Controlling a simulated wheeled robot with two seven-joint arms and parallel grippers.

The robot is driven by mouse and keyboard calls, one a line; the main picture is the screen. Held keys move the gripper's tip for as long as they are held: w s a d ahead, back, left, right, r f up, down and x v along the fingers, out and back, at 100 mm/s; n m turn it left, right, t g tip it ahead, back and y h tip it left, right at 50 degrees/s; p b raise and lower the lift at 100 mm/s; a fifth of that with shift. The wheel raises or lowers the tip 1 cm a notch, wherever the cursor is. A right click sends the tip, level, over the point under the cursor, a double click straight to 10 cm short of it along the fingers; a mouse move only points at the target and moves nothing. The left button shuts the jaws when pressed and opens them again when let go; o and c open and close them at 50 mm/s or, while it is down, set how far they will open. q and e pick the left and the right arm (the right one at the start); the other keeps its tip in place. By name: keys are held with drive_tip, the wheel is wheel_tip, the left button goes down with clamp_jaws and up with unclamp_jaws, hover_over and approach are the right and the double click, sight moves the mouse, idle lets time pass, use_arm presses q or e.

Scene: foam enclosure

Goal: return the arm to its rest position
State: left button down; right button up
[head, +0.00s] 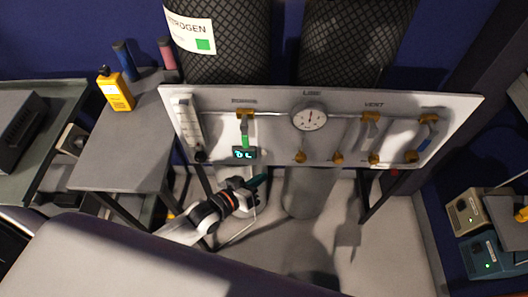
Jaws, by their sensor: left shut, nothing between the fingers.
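My left arm comes in from the lower left in the head view, white with dark joints and orange rings. Its gripper (259,181) is shut and empty, in front of and below the lower edge of the grey valve panel (330,135), under the small lit display (244,153). It appears apart from the panel, though the gap is hard to judge. My right gripper is not in view.
The panel carries a round gauge (309,117), a green-handled valve (245,130) and a blue-handled valve (427,130). A grey side table (115,155) with a yellow handheld meter (116,91) stands left. Mesh-covered cylinders (355,45) stand behind. Boxed devices (487,255) sit at right.

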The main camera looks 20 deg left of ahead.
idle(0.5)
use_arm(q)
drive_tip(key=s+a+f+g+y+p, duration=0.15)
drive_tip(key=s+a+f, duration=0.3)
drive_tip(key=f, duration=0.55)
drive_tip(key=s+a+f+g+y, duration=0.3)
drive_tip(key=s+f, duration=0.2)
drive_tip(key=f, duration=0.6)
drive_tip(key=s+a+f+m+g+y, duration=0.1)
drive_tip(key=s+f+g, duration=0.2)
drive_tip(key=s, duration=1)
drive_tip(key=s+a+f+m+g+y+p, duration=0.1)
drive_tip(key=s+f+g, duration=0.3)
drive_tip(key=s+f, duration=0.6)
drive_tip(key=s, duration=0.3)
drive_tip(key=shift+g, duration=0.25)
